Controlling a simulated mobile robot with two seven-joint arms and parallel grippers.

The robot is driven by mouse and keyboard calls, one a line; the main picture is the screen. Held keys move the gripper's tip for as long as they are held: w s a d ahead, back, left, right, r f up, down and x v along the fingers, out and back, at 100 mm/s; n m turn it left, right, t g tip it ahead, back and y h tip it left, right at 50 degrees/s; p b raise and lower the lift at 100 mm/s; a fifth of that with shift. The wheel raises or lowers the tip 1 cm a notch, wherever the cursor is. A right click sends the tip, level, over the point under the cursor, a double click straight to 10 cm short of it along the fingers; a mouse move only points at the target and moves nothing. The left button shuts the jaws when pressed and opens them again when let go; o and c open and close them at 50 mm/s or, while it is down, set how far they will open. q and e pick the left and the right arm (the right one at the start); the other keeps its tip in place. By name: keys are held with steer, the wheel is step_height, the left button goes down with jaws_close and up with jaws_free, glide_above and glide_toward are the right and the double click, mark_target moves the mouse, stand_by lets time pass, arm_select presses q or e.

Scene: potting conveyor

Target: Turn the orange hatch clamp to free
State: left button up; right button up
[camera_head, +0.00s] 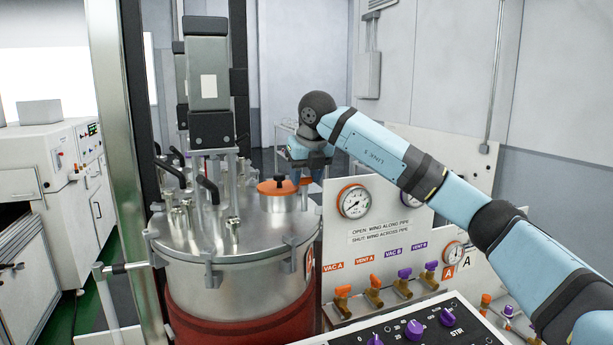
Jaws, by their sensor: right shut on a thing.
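The steel vessel (240,255) stands left of centre with a flat, shiny lid. A short round hatch (282,202) with an orange top sits on the right part of the lid. A small orange piece, which looks like the hatch clamp (304,181), shows at the hatch's right edge, right under my right gripper (306,172). My right gripper points down and is shut on it. The fingertips are small and partly hidden, so the clamp's angle cannot be told. My left gripper is not in view.
A white panel (372,238) with a gauge (354,202) and several coloured valves stands right of the vessel. A control box (440,325) with purple knobs is at the front. Dark stirrer columns (208,85) and black-handled clamps (207,188) crowd the lid's left side.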

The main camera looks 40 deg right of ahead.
steer(key=m+h, duration=0.1)
steer(key=m, duration=0.1)
steer(key=m+h, duration=0.1)
steer(key=m, duration=0.2)
steer(key=shift+w+a+m+g, duration=0.1)
steer(key=shift+a+m+g, duration=0.1)
steer(key=shift+m+g, duration=0.15)
steer(key=shift+r+m+g+h, duration=0.1)
steer(key=shift+m+g+h, duration=0.25)
steer(key=shift+m, duration=0.6)
steer(key=shift+w+m, duration=0.1)
steer(key=shift+m, duration=0.5)
steer(key=shift+m+g+p, duration=0.3)
steer(key=o, duration=0.9)
steer(key=v, duration=1.3)
steer(key=shift+a+r, duration=0.3)
